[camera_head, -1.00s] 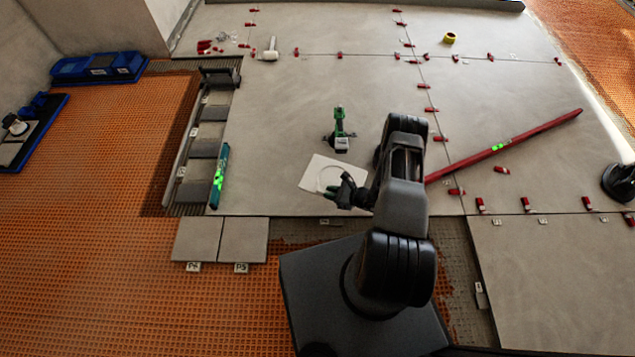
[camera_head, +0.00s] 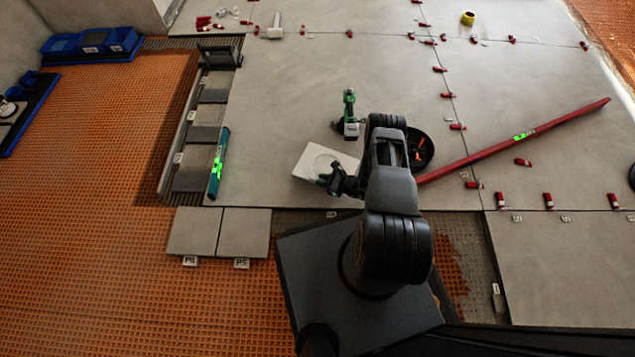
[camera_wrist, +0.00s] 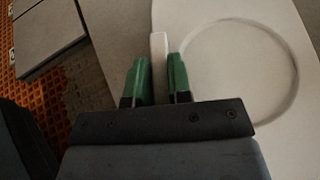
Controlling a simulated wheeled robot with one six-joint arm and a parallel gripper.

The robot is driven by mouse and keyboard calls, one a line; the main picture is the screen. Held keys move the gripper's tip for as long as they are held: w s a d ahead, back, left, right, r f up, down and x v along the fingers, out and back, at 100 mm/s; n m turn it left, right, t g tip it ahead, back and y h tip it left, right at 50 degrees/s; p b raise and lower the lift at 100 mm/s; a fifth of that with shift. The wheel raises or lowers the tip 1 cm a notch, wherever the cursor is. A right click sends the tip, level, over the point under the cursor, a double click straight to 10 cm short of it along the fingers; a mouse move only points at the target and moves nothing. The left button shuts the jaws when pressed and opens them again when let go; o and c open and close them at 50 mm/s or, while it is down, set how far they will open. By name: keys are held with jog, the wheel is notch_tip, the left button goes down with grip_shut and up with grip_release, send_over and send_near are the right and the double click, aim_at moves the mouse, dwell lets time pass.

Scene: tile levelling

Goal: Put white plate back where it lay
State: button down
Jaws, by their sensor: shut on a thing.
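The white plate (camera_head: 313,157) is a pale, flat square piece with a round ring mark on its face. My gripper (camera_head: 327,180) is at its front edge in the head view, partly covering it. In the wrist view my gripper (camera_wrist: 158,82) has two green fingers closed on an upright white tab between them. The plate (camera_wrist: 240,75) with its ring fills the right side of that view. Whether the plate touches the grey tile beneath it I cannot tell.
A green and black tool (camera_head: 348,118) stands just behind the plate. A long red level (camera_head: 510,142) lies to the right, and a black round item (camera_head: 420,148) is partly behind my arm. A teal level (camera_head: 218,165) lies left. Bare tile (camera_head: 275,110) lies between.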

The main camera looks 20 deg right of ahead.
jog(key=shift+w+a+f, duration=0.15)
jog(key=shift+w+f, duration=0.2)
jog(key=shift+f, duration=0.15)
jog(key=f+b, duration=0.3)
jog(key=shift+w+f, duration=0.3)
jog(key=shift+f, duration=0.05)
jog(key=shift+a+r, duration=0.15)
jog(key=c, duration=1.1)
grip_release()
jog(key=shift+o, duration=0.2)
